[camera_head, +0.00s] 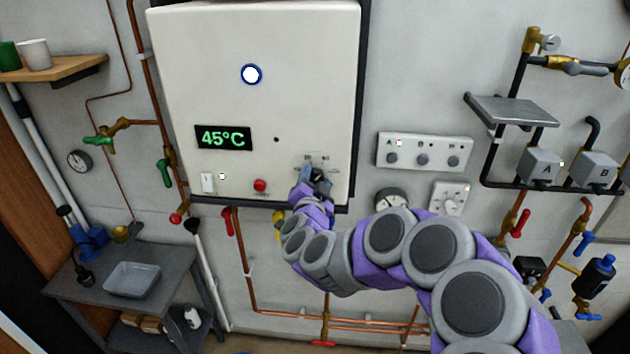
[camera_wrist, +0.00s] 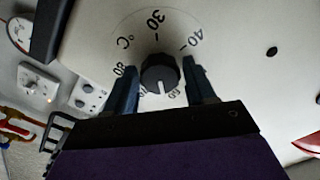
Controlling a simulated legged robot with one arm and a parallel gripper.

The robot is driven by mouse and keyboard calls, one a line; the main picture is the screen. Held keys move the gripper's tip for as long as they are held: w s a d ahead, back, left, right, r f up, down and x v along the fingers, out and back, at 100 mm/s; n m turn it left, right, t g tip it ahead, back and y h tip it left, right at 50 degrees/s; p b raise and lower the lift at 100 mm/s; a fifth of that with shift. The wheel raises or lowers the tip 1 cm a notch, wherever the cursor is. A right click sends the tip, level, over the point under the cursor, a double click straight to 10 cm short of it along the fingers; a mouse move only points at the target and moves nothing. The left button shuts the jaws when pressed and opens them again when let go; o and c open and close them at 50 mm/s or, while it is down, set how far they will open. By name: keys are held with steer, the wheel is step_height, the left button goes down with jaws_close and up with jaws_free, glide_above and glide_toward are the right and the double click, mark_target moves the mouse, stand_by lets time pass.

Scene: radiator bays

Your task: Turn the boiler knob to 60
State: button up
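The boiler (camera_head: 300,60) is a large white wall box with a green display (camera_head: 223,138) reading 45°C. Its dark round knob (camera_wrist: 160,74) sits in the middle of a dial marked 30, 40, 80 and °C. A white pointer line on the knob points down in the wrist view, toward small marks partly hidden by my gripper. My gripper (camera_wrist: 160,66) is open, with one finger on each side of the knob and a narrow gap showing at each side. In the head view my gripper (camera_head: 316,178) hides the knob at the boiler's lower right.
A red button (camera_head: 260,186) and a white switch (camera_head: 208,183) are on the boiler's lower left. A control panel (camera_head: 425,151) and a gauge (camera_head: 391,201) are on the wall to the right. Copper pipes (camera_head: 243,270) run below. A grey table (camera_head: 70,280) stands at left.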

steer(key=c, duration=0.7)
steer(key=shift+r+n+p, duration=0.2)
steer(key=shift+n+p, duration=0.5)
steer(key=shift+n, duration=0.1)
steer(key=shift+c, duration=0.2)
steer(key=shift+f+n, duration=0.1)
steer(key=shift+n, duration=0.4)
steer(key=o, duration=1.1)
steer(key=shift+c, duration=0.2)
